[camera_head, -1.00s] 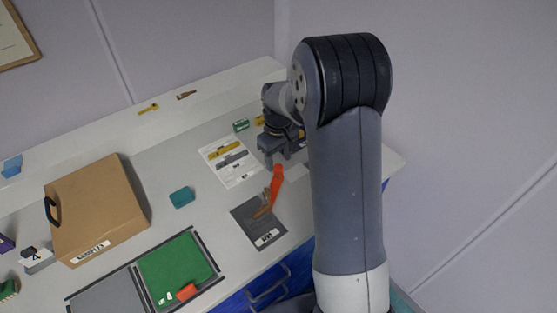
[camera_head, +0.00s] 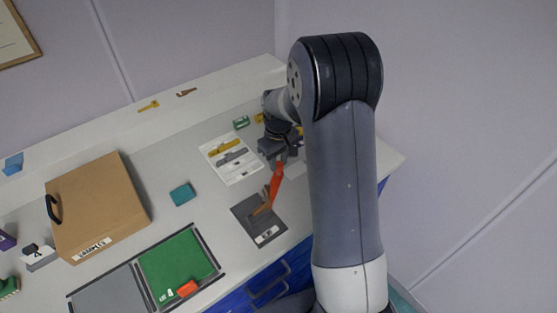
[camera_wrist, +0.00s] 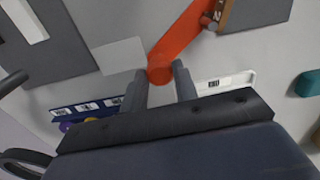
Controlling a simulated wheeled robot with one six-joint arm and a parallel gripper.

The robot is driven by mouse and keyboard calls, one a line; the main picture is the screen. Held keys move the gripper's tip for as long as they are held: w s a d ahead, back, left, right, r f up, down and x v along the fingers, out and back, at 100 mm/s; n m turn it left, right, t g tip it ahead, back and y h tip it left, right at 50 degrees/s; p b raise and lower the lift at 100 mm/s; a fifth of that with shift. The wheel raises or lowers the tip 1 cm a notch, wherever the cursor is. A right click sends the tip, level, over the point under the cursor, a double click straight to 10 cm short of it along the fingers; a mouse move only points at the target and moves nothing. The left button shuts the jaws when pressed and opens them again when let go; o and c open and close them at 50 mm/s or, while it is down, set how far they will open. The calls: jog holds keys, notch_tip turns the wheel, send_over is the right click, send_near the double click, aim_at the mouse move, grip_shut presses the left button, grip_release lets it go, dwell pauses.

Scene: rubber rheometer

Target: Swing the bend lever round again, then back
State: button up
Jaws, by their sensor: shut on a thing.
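The bend lever is an orange-red bar (camera_head: 275,184) in the head view. It rises from a brown strip (camera_head: 262,209) on a dark grey labelled plate (camera_head: 268,225) towards my gripper (camera_head: 279,158). In the wrist view the lever (camera_wrist: 188,35) runs from the upper right down to its rounded end. My gripper's two fingers (camera_wrist: 161,82) stand either side of that end and are shut on it. The lever's pivot is not clear in either view.
A cardboard box (camera_head: 100,210) stands at the left. A teal block (camera_head: 182,194) lies mid-bench. A white sheet with tools (camera_head: 240,173) lies left of my gripper, with a green block (camera_head: 241,123) behind. A green mat (camera_head: 175,262) is in front.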

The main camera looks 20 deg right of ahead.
grip_shut()
